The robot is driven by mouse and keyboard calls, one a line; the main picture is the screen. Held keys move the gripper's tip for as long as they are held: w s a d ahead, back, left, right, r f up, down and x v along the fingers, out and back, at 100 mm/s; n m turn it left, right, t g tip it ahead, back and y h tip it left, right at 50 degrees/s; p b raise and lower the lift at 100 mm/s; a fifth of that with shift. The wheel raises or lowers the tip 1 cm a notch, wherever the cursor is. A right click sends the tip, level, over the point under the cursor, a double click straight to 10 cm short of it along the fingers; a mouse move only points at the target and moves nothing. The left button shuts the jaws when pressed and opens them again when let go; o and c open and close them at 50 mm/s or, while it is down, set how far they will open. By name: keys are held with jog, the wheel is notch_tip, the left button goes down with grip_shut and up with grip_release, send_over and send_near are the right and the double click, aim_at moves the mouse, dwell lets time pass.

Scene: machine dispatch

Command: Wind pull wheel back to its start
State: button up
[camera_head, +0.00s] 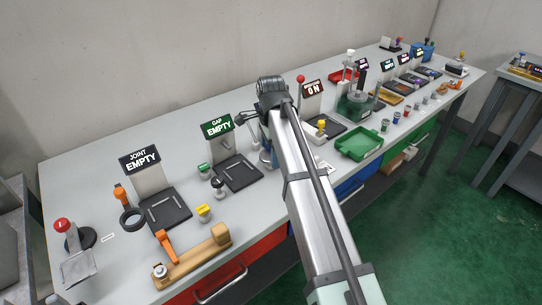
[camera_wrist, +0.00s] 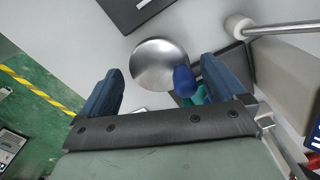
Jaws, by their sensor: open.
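A shiny round metal wheel (camera_wrist: 158,64), which I take for the pull wheel, shows in the wrist view with a blue knob (camera_wrist: 184,80) at its lower right edge. My gripper (camera_wrist: 160,74) is open. Its two dark blue fingers stand apart on either side of the wheel's lower part, with the knob closer to the right finger. I cannot tell whether either finger touches the knob. A teal part shows just below the knob, partly hidden by my gripper. In the head view my arm covers most of this spot, so the wheel is not clear there.
A rod with a white end (camera_wrist: 238,26) lies right of the wheel in the wrist view. In the head view, the GAP EMPTY sign (camera_head: 217,127) and its dark plate stand left of my arm. A green tray (camera_head: 359,144) and a red-knobbed lever (camera_head: 300,79) stand right.

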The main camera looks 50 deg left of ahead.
jog(key=shift+f, duration=1.3)
jog(key=shift+c, duration=0.5)
jog(key=c, duration=0.9)
